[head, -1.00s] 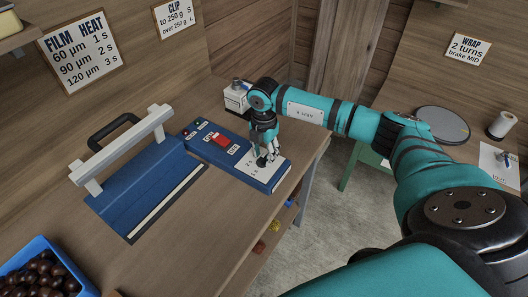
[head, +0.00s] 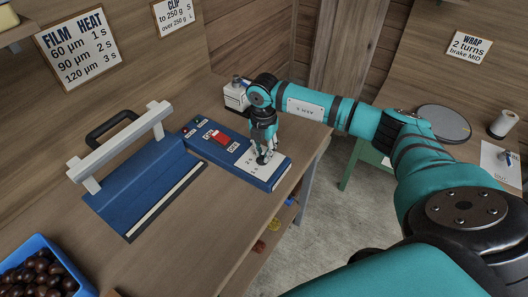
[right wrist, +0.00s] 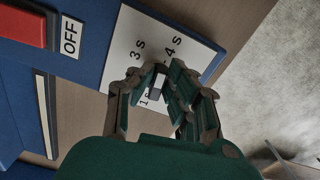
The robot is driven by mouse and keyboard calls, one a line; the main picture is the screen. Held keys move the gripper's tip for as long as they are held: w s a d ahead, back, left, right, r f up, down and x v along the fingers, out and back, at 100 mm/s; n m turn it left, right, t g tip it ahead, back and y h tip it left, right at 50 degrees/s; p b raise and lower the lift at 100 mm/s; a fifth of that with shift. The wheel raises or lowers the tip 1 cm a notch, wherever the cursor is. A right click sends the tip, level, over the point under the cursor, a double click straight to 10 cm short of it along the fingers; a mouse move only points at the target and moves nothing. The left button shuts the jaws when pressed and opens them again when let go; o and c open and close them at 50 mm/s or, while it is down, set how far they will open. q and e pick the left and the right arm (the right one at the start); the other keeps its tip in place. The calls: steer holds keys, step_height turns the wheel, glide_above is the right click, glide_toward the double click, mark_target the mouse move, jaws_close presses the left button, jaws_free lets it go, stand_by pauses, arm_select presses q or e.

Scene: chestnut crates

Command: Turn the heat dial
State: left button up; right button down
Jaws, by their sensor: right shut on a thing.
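The blue sealer control box (head: 208,147) lies on the wooden bench, with a white scale plate (head: 243,164) at its right end. My right gripper (head: 263,158) points down over this plate, shut on the heat dial. In the right wrist view the gripper's fingers (right wrist: 157,84) close around the small dial (right wrist: 156,88), which is mostly hidden between them. The marks "3 s", "4 s" and part of "1 s" show around it; where the dial points is hard to tell. My left gripper is not in view.
A red switch (head: 216,137) with an OFF label sits on the same box. The blue sealer (head: 140,178) with its white bar stands to the left. A blue crate (head: 40,245) of chestnuts is at lower left. A "FILM HEAT" sign (head: 76,46) lists times per thickness.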

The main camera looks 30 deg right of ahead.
steer(key=n+b, duration=0.1)
steer(key=n, duration=0.1)
steer(key=n+b, duration=0.2)
steer(key=n, duration=0.1)
steer(key=shift+w+a+f, duration=0.1)
steer(key=shift+w+a, duration=0.05)
steer(key=shift+w, duration=0.05)
steer(key=n+b, duration=0.1)
steer(key=n, duration=0.1)
steer(key=n+b, duration=0.1)
steer(key=n, duration=0.1)
steer(key=n+b, duration=0.1)
steer(key=shift+w+a+n, duration=0.1)
steer(key=shift+a+n, duration=0.15)
steer(key=shift+n, duration=0.15)
steer(key=n+b, duration=0.1)
steer(key=n, duration=0.1)
steer(key=n+b, duration=0.2)
steer(key=n, duration=0.1)
steer(key=shift+a+n, duration=0.25)
steer(key=shift+n, duration=0.05)
steer(key=n+b, duration=0.1)
steer(key=n, duration=0.1)
steer(key=n+b, duration=0.1)
steer(key=n, duration=0.2)
steer(key=shift+s+a+n, duration=0.2)
steer(key=shift+n, duration=0.1)
steer(key=shift+r, duration=0.2)
steer(key=c, duration=1.3)
jaws_free()
